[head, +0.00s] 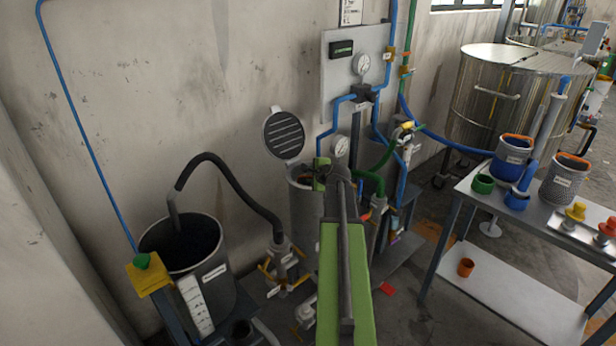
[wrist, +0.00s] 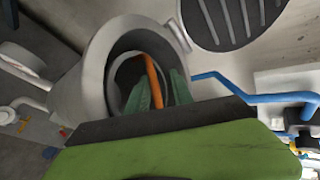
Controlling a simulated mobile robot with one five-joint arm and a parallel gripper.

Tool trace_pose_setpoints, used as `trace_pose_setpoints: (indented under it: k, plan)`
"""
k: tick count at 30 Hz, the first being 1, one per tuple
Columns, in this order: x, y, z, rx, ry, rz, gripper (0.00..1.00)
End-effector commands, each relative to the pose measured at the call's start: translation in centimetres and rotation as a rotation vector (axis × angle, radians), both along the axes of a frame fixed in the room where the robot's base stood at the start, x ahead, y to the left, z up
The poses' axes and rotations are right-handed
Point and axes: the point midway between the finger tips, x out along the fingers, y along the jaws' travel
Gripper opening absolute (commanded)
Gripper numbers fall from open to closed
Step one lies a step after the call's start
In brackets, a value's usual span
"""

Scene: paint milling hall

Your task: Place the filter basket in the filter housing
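The filter housing (head: 304,207) is a grey upright cylinder by the wall, with its round ribbed lid (head: 284,134) swung open. In the wrist view, its wide mouth (wrist: 97,62) faces me, and the lid shows at the top right (wrist: 235,18). The filter basket sits down inside the housing; its orange handle (wrist: 151,76) and part of a round rim show. My gripper (wrist: 160,88) has its two green fingers in the mouth, standing apart with the handle between them. A gap shows beside the handle. In the head view my arm hides part of the housing.
A dark bucket (head: 186,255) with a black hose stands left. Gauges and blue and green pipes lie just right of the housing. A table (head: 462,190) at the right holds a blue container (head: 511,158), a grey container (head: 562,182) and small cups.

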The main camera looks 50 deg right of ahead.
Motion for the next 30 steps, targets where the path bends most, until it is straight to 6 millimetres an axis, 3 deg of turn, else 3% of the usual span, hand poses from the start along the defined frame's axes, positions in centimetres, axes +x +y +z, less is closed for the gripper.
trace_pose_setpoints:
  k: [9,15,27,30]
  plan:
    - [0.2,0.0,0.1,-0.002,-0.001,0.002,0.31]
    - [0.0,0.1,2.0,-0.002,-0.002,0.0,0.31]
    - [-8.0,3.7,7.0,-0.001,-0.001,-0.001,0.31]
    - [-9.1,4.2,7.5,-0.001,-0.001,0.0,0.31]
